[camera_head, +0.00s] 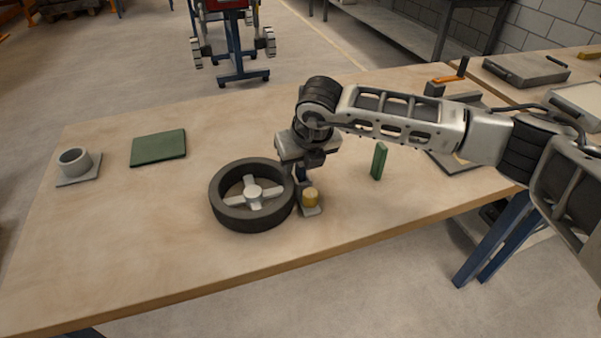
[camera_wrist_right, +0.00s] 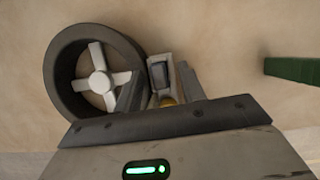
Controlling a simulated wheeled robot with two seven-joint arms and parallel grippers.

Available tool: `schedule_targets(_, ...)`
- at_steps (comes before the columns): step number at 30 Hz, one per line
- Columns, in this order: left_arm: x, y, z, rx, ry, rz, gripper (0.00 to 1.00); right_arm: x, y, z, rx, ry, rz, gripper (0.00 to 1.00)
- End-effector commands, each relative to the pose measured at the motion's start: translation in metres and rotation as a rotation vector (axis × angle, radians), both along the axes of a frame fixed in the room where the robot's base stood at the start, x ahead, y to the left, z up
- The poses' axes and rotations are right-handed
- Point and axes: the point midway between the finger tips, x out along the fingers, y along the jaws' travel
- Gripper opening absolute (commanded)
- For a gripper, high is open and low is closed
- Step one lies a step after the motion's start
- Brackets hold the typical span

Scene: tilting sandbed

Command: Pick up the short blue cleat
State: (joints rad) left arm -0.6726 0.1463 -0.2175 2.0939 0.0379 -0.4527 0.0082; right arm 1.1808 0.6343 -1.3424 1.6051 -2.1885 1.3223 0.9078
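A small dark blue-grey block, which looks like the short blue cleat (camera_wrist_right: 159,73), stands on a light grey base plate in the right wrist view. In the head view it is mostly hidden behind my right gripper (camera_head: 306,168). A yellow round piece (camera_head: 310,197) sits on the same plate, on its near side. My right gripper points down over the plate. In the right wrist view its two fingers (camera_wrist_right: 160,80) stand apart on either side of the cleat, with gaps showing, so it is open. My left gripper is in neither view.
A dark wheel-like ring with a light spoked hub (camera_head: 228,211) lies close left of the plate. A green upright block (camera_head: 379,161) stands to the right. A green flat pad (camera_head: 158,148) and a grey cup on a plate (camera_head: 74,161) are farther left. The front tabletop is clear.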

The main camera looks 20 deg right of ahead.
Motion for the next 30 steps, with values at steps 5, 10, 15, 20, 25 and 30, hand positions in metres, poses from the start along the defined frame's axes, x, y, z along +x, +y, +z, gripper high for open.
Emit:
schedule_targets(5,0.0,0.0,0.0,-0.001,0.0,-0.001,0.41,0.0,0.0,0.001,0.0,0.0,0.0,0.0)
schedule_targets(10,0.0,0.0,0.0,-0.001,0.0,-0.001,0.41,0.0,0.0,0.001,0.0,-0.001,0.0,0.0)
schedule_targets(15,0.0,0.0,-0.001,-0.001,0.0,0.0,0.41,0.0,0.0,0.003,0.001,-0.002,-0.001,0.0)
schedule_targets(20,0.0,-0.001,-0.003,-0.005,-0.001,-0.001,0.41,0.001,0.001,0.024,0.002,-0.006,0.001,0.0)
schedule_targets(25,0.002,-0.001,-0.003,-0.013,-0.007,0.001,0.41,0.001,0.001,0.059,0.002,-0.007,0.001,0.0)
schedule_targets(30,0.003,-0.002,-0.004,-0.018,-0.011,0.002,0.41,0.0,0.0,0.087,0.001,-0.004,0.004,0.0)
